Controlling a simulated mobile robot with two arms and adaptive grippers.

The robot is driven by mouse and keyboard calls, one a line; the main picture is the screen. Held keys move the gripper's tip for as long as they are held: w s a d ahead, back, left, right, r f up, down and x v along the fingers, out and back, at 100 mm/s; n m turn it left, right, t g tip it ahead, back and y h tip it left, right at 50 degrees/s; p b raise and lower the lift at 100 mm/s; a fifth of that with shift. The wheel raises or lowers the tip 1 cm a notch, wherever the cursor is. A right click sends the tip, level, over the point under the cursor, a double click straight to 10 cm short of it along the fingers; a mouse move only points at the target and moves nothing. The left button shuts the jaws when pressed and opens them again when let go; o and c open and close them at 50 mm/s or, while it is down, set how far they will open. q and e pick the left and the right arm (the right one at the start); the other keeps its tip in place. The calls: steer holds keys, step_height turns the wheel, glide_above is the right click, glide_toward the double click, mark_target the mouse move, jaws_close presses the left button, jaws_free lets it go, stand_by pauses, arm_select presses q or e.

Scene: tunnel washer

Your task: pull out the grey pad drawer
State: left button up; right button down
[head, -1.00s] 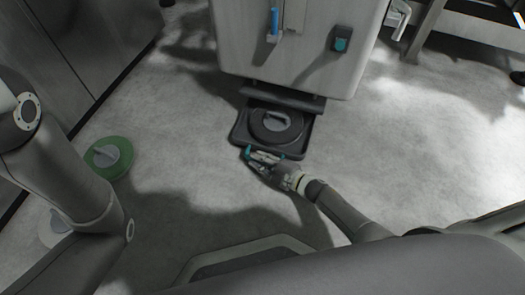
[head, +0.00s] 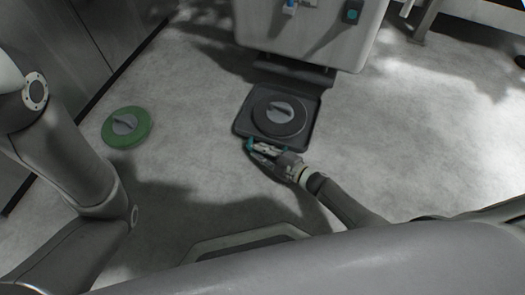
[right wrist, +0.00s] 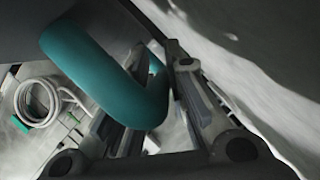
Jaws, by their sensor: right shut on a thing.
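The drawer (head: 310,128) is a dark tray out in front of the white machine, low over the floor. A round dark grey pad (head: 263,113) with a lighter grey centre grip lies in it. My right gripper (head: 267,147) is at the drawer's near edge, shut on its teal handle (head: 250,146). In the right wrist view the curved teal handle (right wrist: 95,75) passes between the fingers of my right gripper (right wrist: 165,85). My left arm shows at the left, but its gripper is out of view.
The white machine (head: 310,35) stands behind the drawer. A green round pad (head: 127,128) with a grey grip lies on the floor at left, near dark cabinet panels (head: 95,40). The floor (head: 430,135) right of the drawer is clear. A coiled white hose (right wrist: 38,100) shows in the wrist view.

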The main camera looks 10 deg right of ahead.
steer(key=c, duration=1.7)
jaws_free()
steer(key=v, duration=1.2)
